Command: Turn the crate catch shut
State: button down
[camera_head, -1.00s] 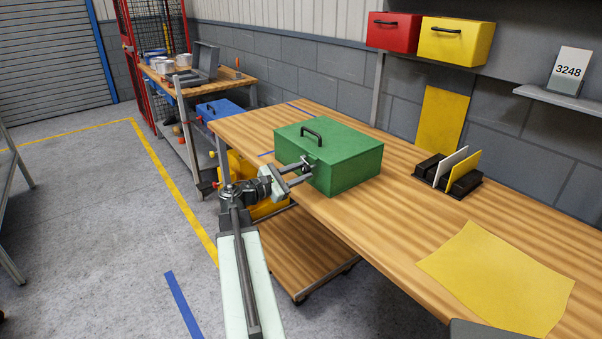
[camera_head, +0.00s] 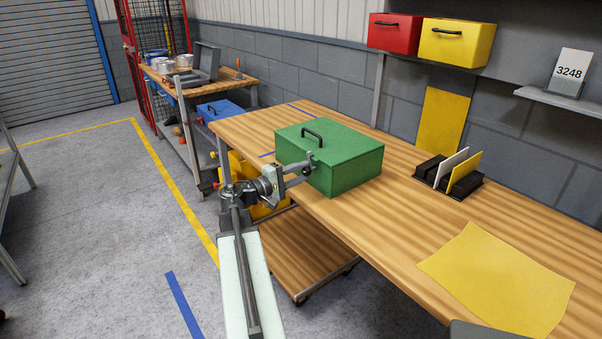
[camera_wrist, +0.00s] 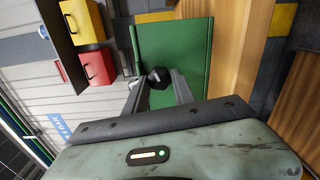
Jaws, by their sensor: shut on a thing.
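The green crate (camera_head: 345,167) stands on the wooden workbench, its lid down and a black handle on top. Its catch is a small dark knob on the front face, seen in the wrist view (camera_wrist: 158,77). My gripper (camera_head: 308,163) is at the crate's front face, its fingers closed on the catch. In the wrist view the gripper (camera_wrist: 158,88) has one finger on each side of the dark knob. The fingers hide part of the catch in the head view, so its exact angle is hard to tell.
The workbench (camera_head: 400,235) carries a yellow sheet (camera_head: 500,280) and a black rack (camera_head: 448,178) with upright cards to the right of the crate. Red (camera_head: 393,32) and yellow (camera_head: 456,40) boxes sit above at the back. The bench top between crate and sheet is clear.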

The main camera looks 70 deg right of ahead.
jog(key=shift+m, duration=2)
jog(key=shift+s, duration=0.1)
jog(key=c, duration=1)
grip_release()
jog(key=shift+c, duration=0.2)
jog(key=shift+a, duration=0.1)
jog(key=v, duration=0.7)
jog(key=shift+w+a, duration=0.25)
